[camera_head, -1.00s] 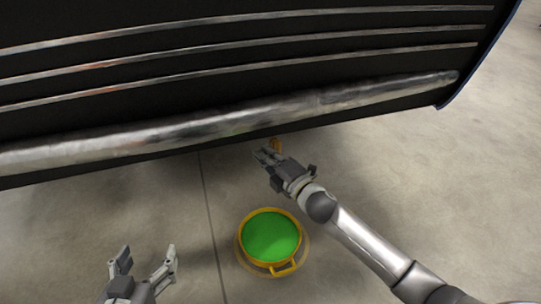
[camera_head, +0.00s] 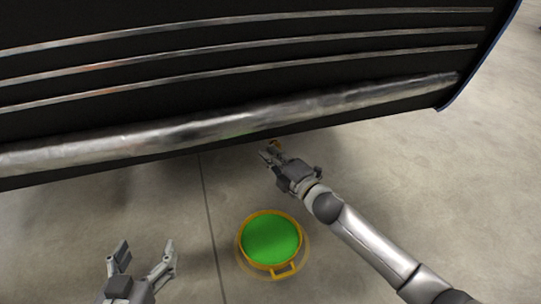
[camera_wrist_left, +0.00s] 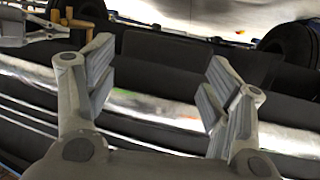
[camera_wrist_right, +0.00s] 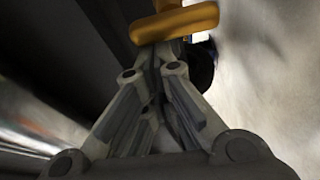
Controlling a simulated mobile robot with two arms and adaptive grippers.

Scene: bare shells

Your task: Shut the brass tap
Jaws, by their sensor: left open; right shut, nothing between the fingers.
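The brass tap (camera_head: 276,145) shows as a small yellow piece under the lower edge of the dark vehicle body, partly hidden by my right gripper. In the right wrist view its rounded bar-like handle (camera_wrist_right: 178,22) lies just beyond the fingertips. I cannot tell whether they touch it. My right gripper (camera_head: 267,153) is shut and empty at the tap. My left gripper (camera_head: 146,254) is open and empty, low on the left, well away from the tap. Yellow tap parts (camera_wrist_left: 72,19) and part of my right gripper show at the top left of the left wrist view.
A round yellow pan (camera_head: 284,273) of green liquid stands on the concrete floor below my right gripper. The dark body (camera_head: 250,90) with metal strips and a thick chrome bar (camera_head: 230,127) overhangs the tap. The floor to the right is clear.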

